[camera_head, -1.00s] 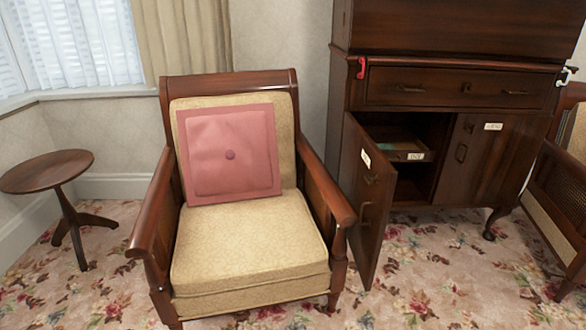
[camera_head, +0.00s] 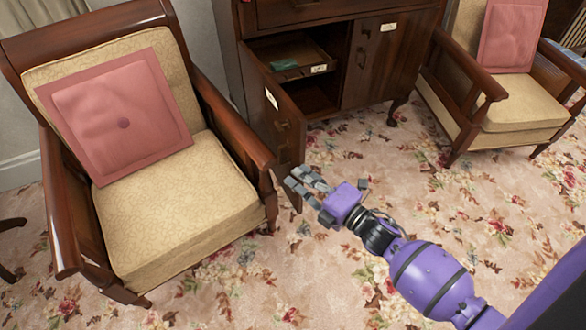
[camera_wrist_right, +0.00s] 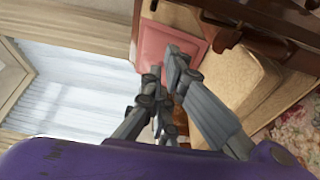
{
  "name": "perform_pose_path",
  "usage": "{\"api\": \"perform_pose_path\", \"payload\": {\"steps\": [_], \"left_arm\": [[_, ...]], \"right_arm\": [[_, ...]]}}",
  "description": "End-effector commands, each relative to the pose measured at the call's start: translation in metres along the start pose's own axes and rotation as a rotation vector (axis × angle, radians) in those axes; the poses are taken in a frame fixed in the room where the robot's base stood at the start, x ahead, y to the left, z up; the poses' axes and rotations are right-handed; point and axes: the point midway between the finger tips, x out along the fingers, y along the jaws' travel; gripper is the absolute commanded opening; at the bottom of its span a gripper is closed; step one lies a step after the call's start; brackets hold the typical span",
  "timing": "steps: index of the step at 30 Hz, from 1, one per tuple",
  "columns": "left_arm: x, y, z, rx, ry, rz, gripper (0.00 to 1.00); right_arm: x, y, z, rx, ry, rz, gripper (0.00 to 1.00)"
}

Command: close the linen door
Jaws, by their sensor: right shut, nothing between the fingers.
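The dark wooden cabinet (camera_head: 392,75) has its left door (camera_head: 268,108) standing open, swung out toward the armchair. The door carries a small white label, too small to read, and dark handles. Its right door (camera_head: 385,60) is shut and also bears a label. My right gripper (camera_head: 296,181) is shut and empty, near the lower free edge of the open door; I cannot tell whether it touches. Its fingers (camera_wrist_right: 165,82) also show in the right wrist view, with the armchair behind them. My left gripper is not in view.
An armchair (camera_head: 150,225) with a pink cushion (camera_head: 122,115) stands close to the open door. A drawer (camera_head: 300,68) shows inside the cabinet. A second armchair (camera_head: 520,105) stands at the right. Flowered carpet (camera_head: 480,200) lies open in front.

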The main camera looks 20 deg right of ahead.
Motion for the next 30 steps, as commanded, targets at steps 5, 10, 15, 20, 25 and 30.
{"api": "perform_pose_path", "payload": {"steps": [5, 10, 15, 20, 25, 30], "left_arm": [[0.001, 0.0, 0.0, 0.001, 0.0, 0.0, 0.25], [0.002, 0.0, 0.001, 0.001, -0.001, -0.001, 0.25], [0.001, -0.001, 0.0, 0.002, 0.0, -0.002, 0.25], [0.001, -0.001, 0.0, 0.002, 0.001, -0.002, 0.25], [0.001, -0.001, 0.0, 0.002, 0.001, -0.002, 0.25], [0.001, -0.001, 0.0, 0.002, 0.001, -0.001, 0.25]], "right_arm": [[0.041, 0.002, 0.0, 0.001, 0.0, 0.004, 0.0], [0.076, 0.001, 0.0, 0.004, -0.001, 0.002, 0.0], [0.066, -0.001, 0.025, 0.001, -0.002, -0.003, 0.0], [0.062, 0.0, 0.036, 0.003, -0.001, 0.0, 0.0], [0.061, 0.0, 0.038, 0.004, -0.001, 0.0, 0.0], [0.061, 0.0, 0.038, 0.004, -0.002, 0.0, 0.0]]}}
